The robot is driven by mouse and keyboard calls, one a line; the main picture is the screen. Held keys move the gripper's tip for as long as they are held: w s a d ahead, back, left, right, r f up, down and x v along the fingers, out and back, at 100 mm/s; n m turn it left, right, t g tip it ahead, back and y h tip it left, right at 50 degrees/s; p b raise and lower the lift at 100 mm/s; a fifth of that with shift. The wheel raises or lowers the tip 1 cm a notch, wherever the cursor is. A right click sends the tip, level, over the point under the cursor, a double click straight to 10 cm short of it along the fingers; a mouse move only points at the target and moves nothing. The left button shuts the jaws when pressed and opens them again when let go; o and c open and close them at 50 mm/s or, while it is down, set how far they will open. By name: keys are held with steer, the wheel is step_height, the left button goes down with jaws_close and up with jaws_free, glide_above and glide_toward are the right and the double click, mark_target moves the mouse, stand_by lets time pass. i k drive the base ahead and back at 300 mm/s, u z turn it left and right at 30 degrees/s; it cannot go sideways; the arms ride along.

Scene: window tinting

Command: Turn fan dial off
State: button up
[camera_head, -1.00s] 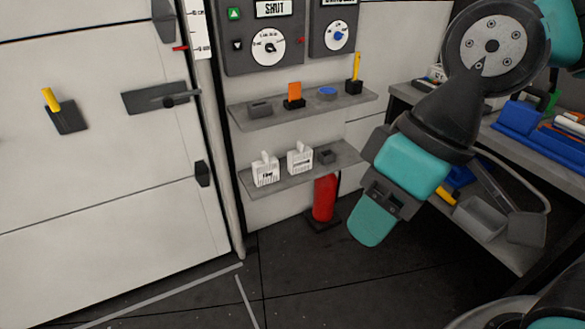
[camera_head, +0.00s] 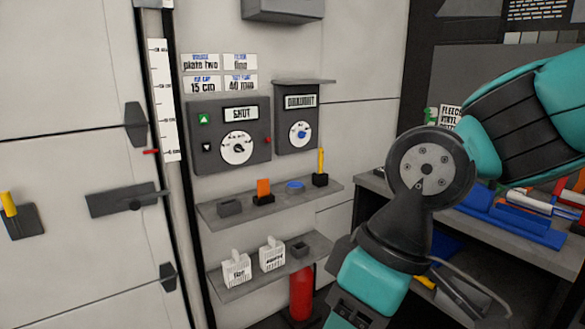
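Two dark wall panels carry dials. The right panel (camera_head: 297,125), labelled "DRAUGHT", has a white round dial (camera_head: 300,134) with a small blue knob. The left panel (camera_head: 230,135), labelled "SHUT", has a larger white dial (camera_head: 237,148) and green and dark arrow buttons. No label reads "fan", and the dial markings are too small to read. My gripper (camera_head: 352,308) hangs at the bottom edge, below and right of both panels, well apart from the dials. Its fingertips are cut off, so its opening is hidden.
Below the panels, an upper shelf (camera_head: 225,222) holds small holders, an orange card (camera_head: 263,190) and a yellow tool (camera_head: 321,160). A lower shelf (camera_head: 225,284) holds white labelled packs. A red extinguisher (camera_head: 301,292) stands below. A cluttered workbench (camera_head: 372,184) is at right.

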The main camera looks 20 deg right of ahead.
mark_target(302, 134)
steer(key=k, duration=0.45)
steer(key=z, duration=0.9)
steer(key=i, duration=1.65)
steer(key=u, duration=1.05)
steer(key=i, duration=0.3)
steer(key=u, duration=0.3)
